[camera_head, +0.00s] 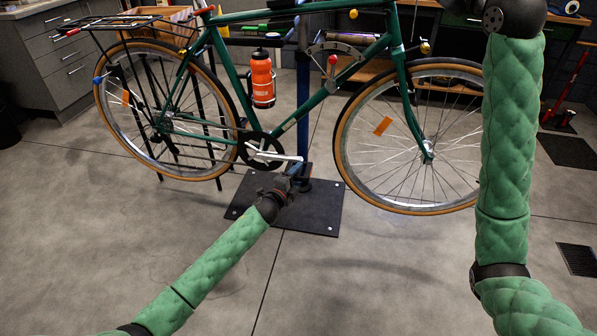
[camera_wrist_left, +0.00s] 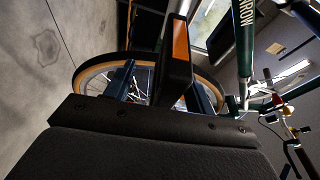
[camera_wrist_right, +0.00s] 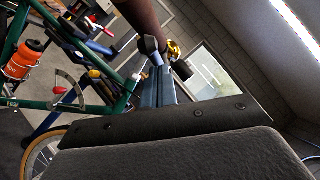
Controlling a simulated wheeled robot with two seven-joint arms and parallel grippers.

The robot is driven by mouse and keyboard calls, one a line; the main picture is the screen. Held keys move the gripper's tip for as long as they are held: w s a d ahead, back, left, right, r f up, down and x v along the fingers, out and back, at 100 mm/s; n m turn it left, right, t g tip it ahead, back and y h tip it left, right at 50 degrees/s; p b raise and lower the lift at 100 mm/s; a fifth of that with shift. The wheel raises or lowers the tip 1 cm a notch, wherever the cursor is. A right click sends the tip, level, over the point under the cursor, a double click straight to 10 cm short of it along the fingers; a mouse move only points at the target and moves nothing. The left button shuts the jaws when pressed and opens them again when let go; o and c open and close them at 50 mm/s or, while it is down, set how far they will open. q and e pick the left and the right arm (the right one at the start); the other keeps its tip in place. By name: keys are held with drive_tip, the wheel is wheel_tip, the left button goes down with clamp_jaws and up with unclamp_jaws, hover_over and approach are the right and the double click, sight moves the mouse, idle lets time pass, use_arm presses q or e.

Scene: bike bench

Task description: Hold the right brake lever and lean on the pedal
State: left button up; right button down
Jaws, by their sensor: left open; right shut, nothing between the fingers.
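The green bike (camera_head: 300,115) is held on a stand. Its silver crank arm (camera_head: 280,157) points right, towards my left gripper (camera_head: 290,178), which is low in front of the bike. In the left wrist view the black pedal with an orange reflector (camera_wrist_left: 180,48) shows between the spread, empty fingers of this gripper (camera_wrist_left: 160,85); I cannot tell whether they touch it. My right gripper (camera_wrist_right: 162,82) is outside the head view. In the right wrist view its fingers are together, just below a brown handlebar grip (camera_wrist_right: 140,18). I cannot clearly make out the right brake lever there.
A brass bell (camera_wrist_right: 174,49) sits close beside my right fingers. The stand's black base plate (camera_head: 318,215) lies under the crank. The front wheel (camera_head: 420,140) is to the right of the crank. An orange bottle (camera_head: 262,80) is on the frame. The floor in front is clear.

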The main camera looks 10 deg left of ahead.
drive_tip(key=d+f, duration=0.3)
drive_tip(key=d, duration=0.2)
drive_tip(key=shift+d+f, duration=0.25)
drive_tip(key=shift+d, duration=0.15)
idle(0.3)
drive_tip(key=s, duration=1)
use_arm(q)
drive_tip(key=shift+s, duration=0.1)
idle(0.4)
